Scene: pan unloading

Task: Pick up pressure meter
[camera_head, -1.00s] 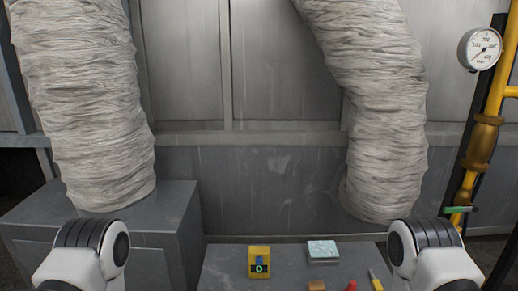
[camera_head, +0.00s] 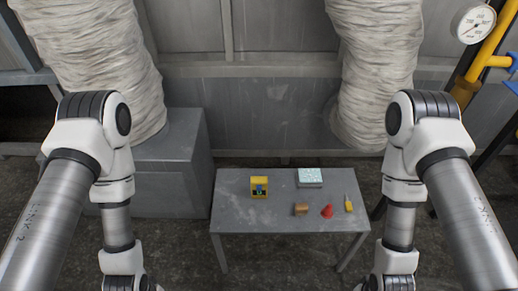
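A small yellow device with a dark display and a blue part, which looks like the pressure meter (camera_head: 259,187), stands upright on the left half of a grey table (camera_head: 235,213). A round white dial gauge (camera_head: 473,24) is also mounted on the yellow pipe at the upper right. Both of my arms hang down at the left and right sides of the view, apart from the table's objects. The fingers of both grippers are below the picture edge and out of sight.
On the table are a pale box (camera_head: 309,177), a brown block (camera_head: 301,209), a red cone-like object (camera_head: 327,211) and a yellow tool (camera_head: 348,204). A grey cabinet (camera_head: 165,170) stands left of the table. Thick ribbed ducts (camera_head: 95,60) hang behind. The table's front left is clear.

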